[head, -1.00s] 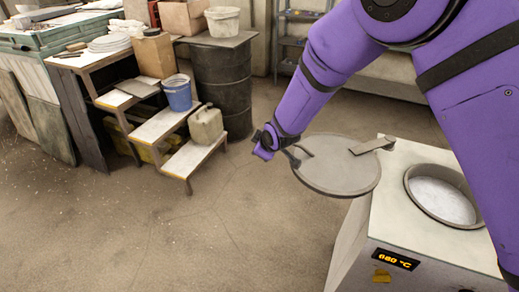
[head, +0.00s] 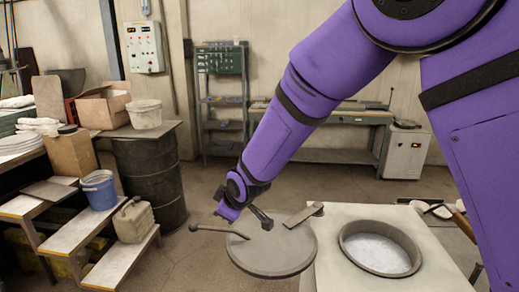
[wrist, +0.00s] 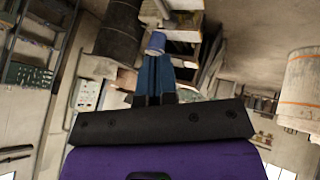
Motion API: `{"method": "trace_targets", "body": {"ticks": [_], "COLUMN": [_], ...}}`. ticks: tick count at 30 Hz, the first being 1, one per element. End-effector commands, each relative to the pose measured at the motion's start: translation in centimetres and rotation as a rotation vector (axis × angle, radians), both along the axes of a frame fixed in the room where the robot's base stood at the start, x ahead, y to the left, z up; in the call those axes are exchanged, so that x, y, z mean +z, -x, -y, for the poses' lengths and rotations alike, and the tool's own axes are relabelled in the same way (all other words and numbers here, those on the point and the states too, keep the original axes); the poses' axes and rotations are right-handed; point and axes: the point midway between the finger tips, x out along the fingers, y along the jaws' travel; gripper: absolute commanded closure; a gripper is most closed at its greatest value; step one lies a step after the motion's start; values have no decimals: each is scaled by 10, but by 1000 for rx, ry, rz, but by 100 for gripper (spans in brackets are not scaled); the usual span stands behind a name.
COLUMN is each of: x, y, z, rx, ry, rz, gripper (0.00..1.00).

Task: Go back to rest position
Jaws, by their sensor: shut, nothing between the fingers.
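My gripper (head: 263,219) is at the end of the purple arm, over the far side of the round grey lid (head: 272,258) in the head view. The lid is swung aside to the left of the furnace (head: 350,285), and its bar handle (head: 218,232) sticks out left. I cannot tell whether the gripper touches the lid. In the wrist view my blue fingers (wrist: 156,60) are together with nothing held between them. The furnace's round opening (head: 380,252) is uncovered and shows pale, bright contents.
Stepped shelves at left hold a blue bucket (head: 99,190) and a beige canister (head: 133,222). A dark barrel (head: 150,178) stands behind them. A metal rack (head: 222,105) and a green workbench (head: 345,115) line the back wall. Tools (head: 440,209) lie at the furnace's right. Floor between is clear.

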Motion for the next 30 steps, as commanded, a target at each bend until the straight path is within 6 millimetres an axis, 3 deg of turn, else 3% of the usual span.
{"method": "trace_targets", "body": {"ticks": [1, 6, 14, 21, 30], "x": [22, 74, 141, 185, 216], "y": [-3, -1, 28, 77, 161], "z": [22, 89, 187, 268, 349], "rx": [-48, -198, -422, -626, -880], "ry": [-12, -40, -89, -137, -198], "rz": [-10, -60, -129, -187, -249], "gripper": [100, 100, 100, 100, 100]}}
